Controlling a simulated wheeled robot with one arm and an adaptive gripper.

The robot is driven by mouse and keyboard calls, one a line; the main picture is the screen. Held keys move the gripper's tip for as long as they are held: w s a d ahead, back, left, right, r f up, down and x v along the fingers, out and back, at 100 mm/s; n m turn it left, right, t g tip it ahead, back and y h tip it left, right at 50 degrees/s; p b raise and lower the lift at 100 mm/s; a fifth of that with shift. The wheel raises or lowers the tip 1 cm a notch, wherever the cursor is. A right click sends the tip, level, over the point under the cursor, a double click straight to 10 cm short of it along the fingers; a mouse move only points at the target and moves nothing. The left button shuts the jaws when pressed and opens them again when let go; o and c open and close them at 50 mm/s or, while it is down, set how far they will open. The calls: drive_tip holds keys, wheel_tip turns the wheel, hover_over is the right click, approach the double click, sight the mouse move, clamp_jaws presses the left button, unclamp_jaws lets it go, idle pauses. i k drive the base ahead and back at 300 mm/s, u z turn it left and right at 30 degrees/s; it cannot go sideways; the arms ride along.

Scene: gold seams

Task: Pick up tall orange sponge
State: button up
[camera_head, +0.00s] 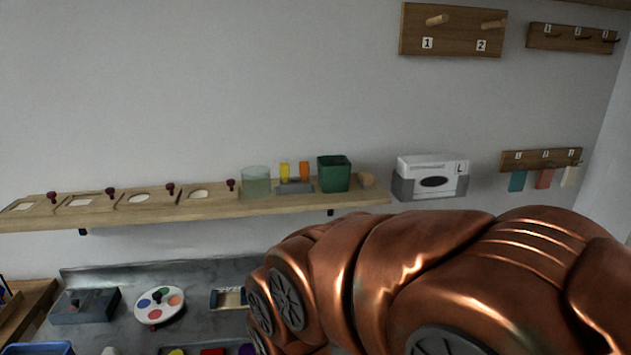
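A small upright orange block (304,170) stands in a low grey holder (295,187) on the wooden wall shelf. It looks like the tall orange sponge, but it is too small to be sure. An upright yellow block (285,172) stands just left of it in the same holder. The lower part of both is hidden by the holder. My copper arm fills the lower right of the head view. My gripper is not in view.
On the shelf (130,215), a clear greenish container (256,181) stands left of the holder and a dark green bin (334,174) right of it. A white box (432,172) hangs further right. Below are a grey counter (195,282) and a color-dotted disc (159,306).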

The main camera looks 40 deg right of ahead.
sight(304, 166)
drive_tip(key=k, duration=0.15)
drive_tip(key=u, duration=2.75)
drive_tip(key=k, duration=2.65)
drive_tip(key=z, duration=0.85)
drive_tip(key=i, duration=1)
